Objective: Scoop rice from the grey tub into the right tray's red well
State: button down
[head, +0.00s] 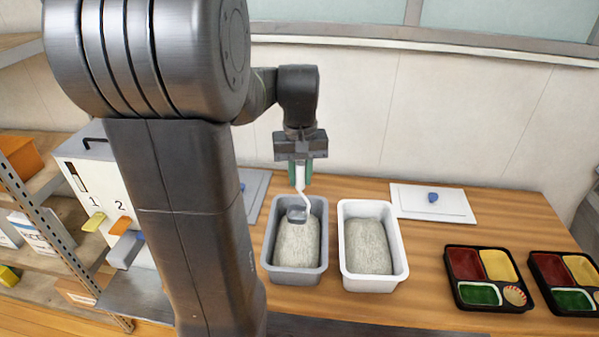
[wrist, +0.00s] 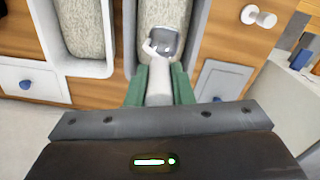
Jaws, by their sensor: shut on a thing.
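My gripper (head: 300,173) has green fingers shut on the white handle of a scoop (head: 298,211). The scoop's grey bowl is over the back part of the grey tub (head: 270,270), just above or at the rice (head: 297,243); I cannot tell if it touches. In the wrist view the scoop bowl (wrist: 164,42) lies ahead of the fingers (wrist: 158,82), with a small white bit in it. The right tray (head: 535,262) is black and stands at the far right, cut by the picture's edge. Its red well (head: 551,268) is at its back left and looks empty.
A white tub (head: 402,268) of rice stands close to the right of the grey tub. A white lid with a blue knob (head: 432,197) lies behind. Another black tray (head: 452,262) stands left of the right tray. A dispenser (head: 85,165) is at left. Wood is clear between tubs and trays.

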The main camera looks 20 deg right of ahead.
aim_at(299, 211)
notch_tip(299, 211, down, 10)
jog(key=b, duration=0.6)
jog(key=shift+w, duration=0.1)
jog(key=shift+r, duration=0.2)
dwell(0.7)
notch_tip(299, 211, up, 10)
jog(key=p, duration=0.9)
jog(key=shift+r, duration=0.1)
